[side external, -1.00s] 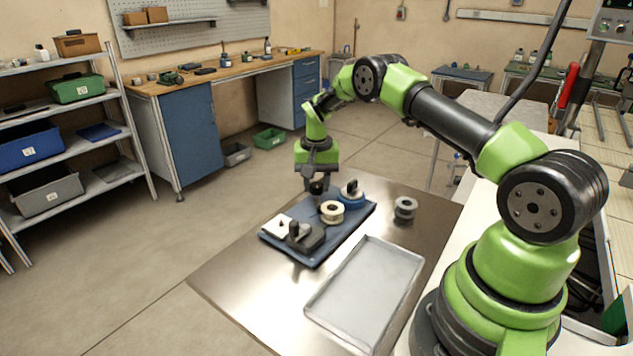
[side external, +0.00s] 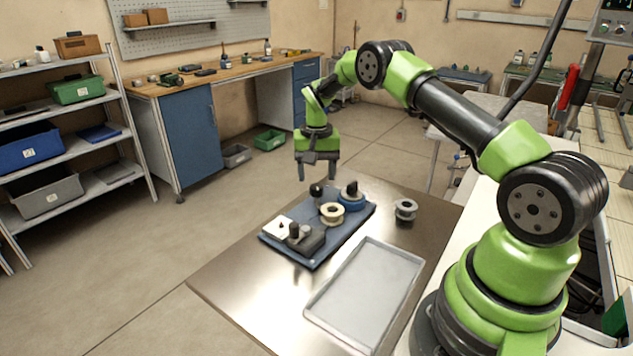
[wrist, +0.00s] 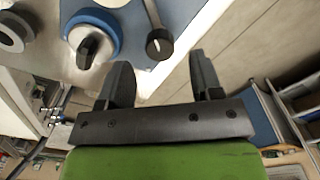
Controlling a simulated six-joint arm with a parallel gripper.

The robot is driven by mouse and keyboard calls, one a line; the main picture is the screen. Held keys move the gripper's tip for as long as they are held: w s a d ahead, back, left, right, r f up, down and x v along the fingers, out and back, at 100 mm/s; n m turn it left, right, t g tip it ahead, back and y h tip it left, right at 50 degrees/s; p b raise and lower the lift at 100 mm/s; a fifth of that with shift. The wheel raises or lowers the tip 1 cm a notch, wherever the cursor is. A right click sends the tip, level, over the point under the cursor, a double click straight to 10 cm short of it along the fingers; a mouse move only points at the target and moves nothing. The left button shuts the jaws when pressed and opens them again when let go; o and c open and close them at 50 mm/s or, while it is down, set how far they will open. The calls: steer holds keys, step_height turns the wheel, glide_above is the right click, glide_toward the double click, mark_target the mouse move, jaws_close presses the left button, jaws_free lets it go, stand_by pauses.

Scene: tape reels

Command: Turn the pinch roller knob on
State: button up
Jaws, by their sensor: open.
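My gripper (side external: 318,178) is open and empty, pointing down above the far edge of the blue base plate (side external: 345,226). Its fingers also show in the wrist view (wrist: 160,72). A black round-headed post (side external: 317,190) stands on the plate just below the fingertips, apart from them; its head also shows in the wrist view (wrist: 159,43). A blue round part with a black bar-shaped knob (side external: 352,190) sits to its right, also in the wrist view (wrist: 88,45). A dark block with a black knob (side external: 302,236) is at the near end. I cannot tell which is the pinch roller knob.
A cream reel (side external: 332,213) sits mid-plate. A white block (side external: 278,229) is at its left end. A grey reel (side external: 405,209) stands on the metal table to the right. An empty light tray (side external: 365,290) lies in front. The table's left part is clear.

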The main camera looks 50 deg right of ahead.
step_height(320, 180, up, 7)
steer(key=shift+f, duration=0.15)
step_height(320, 180, up, 9)
steer(key=n+t, duration=0.1)
steer(key=t, duration=0.1)
glide_above(316, 186)
steer(key=s+a, duration=0.2)
steer(key=a, duration=0.3)
steer(key=s+a+r+n+t, duration=0.1)
steer(key=s+a+r+n, duration=0.1)
steer(key=s+a+r, duration=0.5)
steer(key=s+a+n+t+y, duration=0.1)
steer(key=s+a+t, duration=0.1)
steer(key=s, duration=0.6)
steer(key=s+a+r+n+t+y, duration=0.1)
steer(key=s+a+n+t, duration=0.1)
steer(key=s+a, duration=0.3)
steer(key=s, duration=0.3)
steer(key=shift+s+a+r, duration=0.2)
steer(key=shift+r, duration=0.1)
steer(key=shift+c, duration=0.3)
